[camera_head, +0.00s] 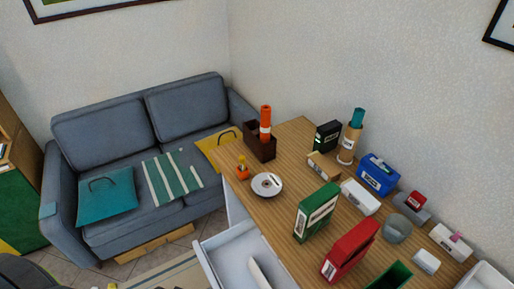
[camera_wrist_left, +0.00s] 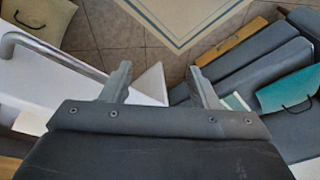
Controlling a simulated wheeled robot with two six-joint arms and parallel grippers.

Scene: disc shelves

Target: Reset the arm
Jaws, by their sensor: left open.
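My left gripper (camera_wrist_left: 163,80) shows in the left wrist view, with its two fingers wide apart and nothing between them. It hangs over the floor, with a white surface and a curved metal bar (camera_wrist_left: 50,48) on the left and the grey sofa on the right. I cannot make out the left gripper in the head view. My right gripper is in neither view.
A wooden desk (camera_head: 284,213) holds a disc (camera_head: 267,184), a green box file (camera_head: 316,211), a red box file (camera_head: 350,250) and other items. A white drawer (camera_head: 232,244) stands open. A grey sofa (camera_head: 130,122) carries bags. A rug (camera_wrist_left: 190,14) lies on the tiles.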

